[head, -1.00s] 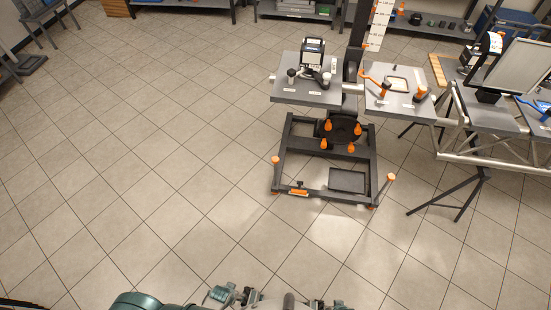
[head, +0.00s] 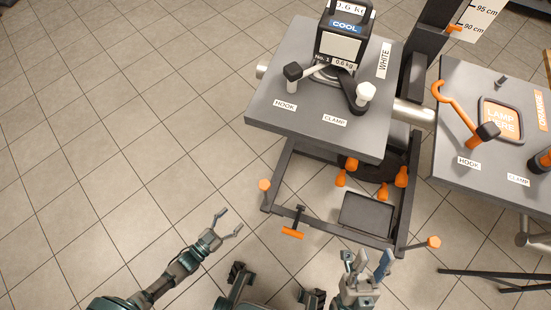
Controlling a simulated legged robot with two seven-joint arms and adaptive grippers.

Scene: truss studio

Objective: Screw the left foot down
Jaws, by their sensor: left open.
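The left foot's orange knob (head: 264,185) stands at the front left corner of the dark stand's base frame (head: 340,236). The lower end of this foot is hard to make out. A matching orange knob (head: 434,242) is at the front right corner. My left gripper (head: 230,223) is open and empty, left of and below the left knob, apart from it. My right gripper (head: 374,262) has its fingertips apart with nothing seen between them, near the frame's front edge, left of the right knob.
A T-handle with an orange bar (head: 293,233) juts from the frame's front, between the two knobs. A grey shelf (head: 270,105) carrying a device labelled COOL (head: 342,45) overhangs the base. A second grey shelf (head: 455,85) is at right. The floor at left is clear.

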